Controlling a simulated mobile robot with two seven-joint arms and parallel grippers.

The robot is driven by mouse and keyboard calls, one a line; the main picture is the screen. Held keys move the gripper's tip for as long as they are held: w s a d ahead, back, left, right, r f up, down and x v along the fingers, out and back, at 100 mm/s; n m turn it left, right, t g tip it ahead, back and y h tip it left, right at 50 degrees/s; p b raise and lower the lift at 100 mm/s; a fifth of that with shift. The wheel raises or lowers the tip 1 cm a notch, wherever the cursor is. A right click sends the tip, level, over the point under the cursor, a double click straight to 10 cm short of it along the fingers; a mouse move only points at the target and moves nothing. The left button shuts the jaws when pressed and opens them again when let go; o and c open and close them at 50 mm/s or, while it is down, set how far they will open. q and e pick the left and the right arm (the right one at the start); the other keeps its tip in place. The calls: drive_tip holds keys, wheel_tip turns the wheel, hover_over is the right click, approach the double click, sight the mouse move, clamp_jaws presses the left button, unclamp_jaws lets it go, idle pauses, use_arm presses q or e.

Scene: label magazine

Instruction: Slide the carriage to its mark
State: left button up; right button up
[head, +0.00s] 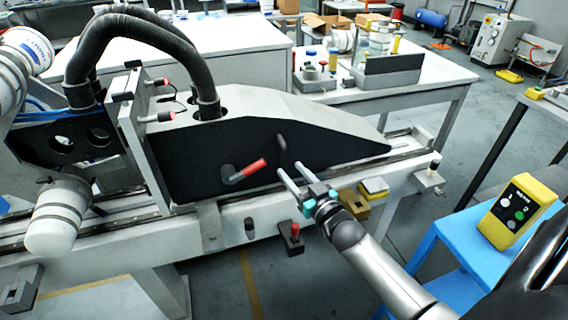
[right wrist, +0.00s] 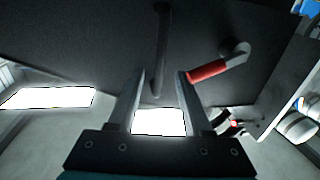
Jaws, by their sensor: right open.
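The carriage (head: 330,137), a wedge-shaped housing with a grey top and black side, sits on a long rail (head: 400,158). A dark bar handle (head: 282,143) stands out from its black side; it also shows in the right wrist view (right wrist: 162,45). A red-gripped lever (head: 247,171) is to the left of the handle in the head view. My right gripper (head: 290,168) is open, its fingers pointing at the black side just below the handle. In the right wrist view the bar appears between the fingertips; contact cannot be told. My left gripper is not in view. I cannot identify the mark.
Thick black hoses (head: 125,35) rise from the carriage top. A red-knobbed part (head: 293,240) and a yellow-topped block (head: 374,187) are on the bench front. A yellow control box (head: 517,212) stands on a blue stand (head: 465,235) at right. The rail right of the carriage looks clear.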

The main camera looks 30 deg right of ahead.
sight(285, 164)
drive_tip(key=shift+w+d+b, duration=0.1)
drive_tip(key=shift+w+b, duration=0.25)
drive_tip(key=shift+w, duration=2.15)
drive_tip(key=shift+c, duration=0.4)
clamp_jaws()
